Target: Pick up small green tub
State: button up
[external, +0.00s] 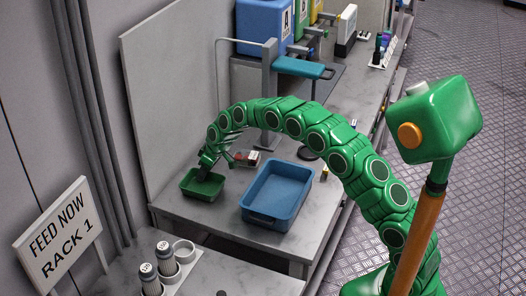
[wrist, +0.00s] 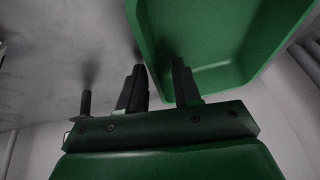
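The small green tub (external: 205,193) stands on the grey bench near the back wall panel, left of the blue tub. My gripper (external: 203,175) reaches down into it at its rim. In the wrist view the green tub (wrist: 215,35) fills the upper right. My gripper (wrist: 160,80) straddles one tub wall: one dark finger is outside on the left, the other is inside. The fingers stand apart with the wall between them, and a gap shows, so it looks open. The tub's inside looks empty. The lowest fingertip contact is hard to see.
A larger blue tub (external: 276,193) stands close to the right. A stand with a blue arm (external: 303,67) rises behind. A small red and white item (external: 249,158) lies behind the tubs. White-capped bottles (external: 150,278) and a "FEED NOW RACK 1" sign (external: 58,229) are front left.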

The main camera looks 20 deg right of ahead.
jog(key=shift+f, duration=0.1)
grip_shut()
dwell(0.3)
jog(key=shift+s+r, duration=0.1)
jog(key=shift+r, duration=1.7)
jog(key=shift+s+d+r, duration=0.15)
jog(key=shift+r, duration=0.1)
jog(key=s+d+r, duration=0.6)
jog(key=s+r, duration=0.3)
jog(key=s, duration=0.2)
jog(key=shift+s+d+r, duration=0.2)
jog(key=shift+s+d, duration=0.05)
jog(key=shift+s, duration=0.15)
